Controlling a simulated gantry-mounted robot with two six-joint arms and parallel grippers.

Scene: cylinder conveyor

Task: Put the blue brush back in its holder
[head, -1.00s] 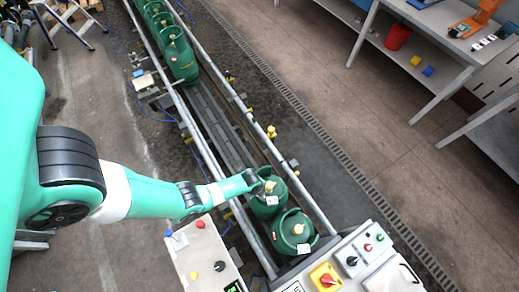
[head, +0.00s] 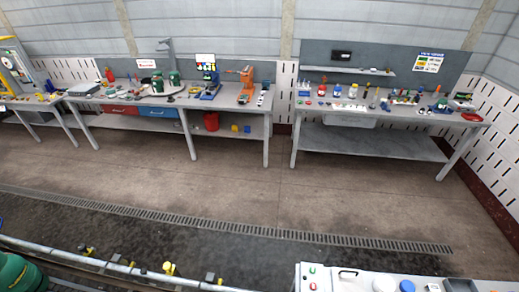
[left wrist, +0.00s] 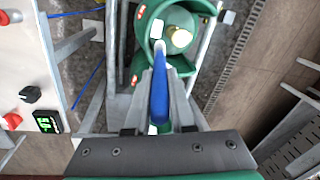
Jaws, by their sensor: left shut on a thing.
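My left gripper (left wrist: 160,76) shows in the left wrist view, its grey fingers shut on the blue brush (left wrist: 160,100). The brush's blue shaft lies between the fingers, and its pale tip (left wrist: 160,47) points away from the gripper, toward a green cylinder (left wrist: 153,22). The tip overlaps the cylinder in the picture; I cannot tell whether they touch. My left gripper and the brush are outside the head view. I cannot make out the brush's holder in either view. My right gripper is not in view.
A control panel (head: 335,285) is at the bottom right, and a conveyor rail (head: 120,270) runs at the bottom left. Another panel (left wrist: 30,60) is left in the wrist view.

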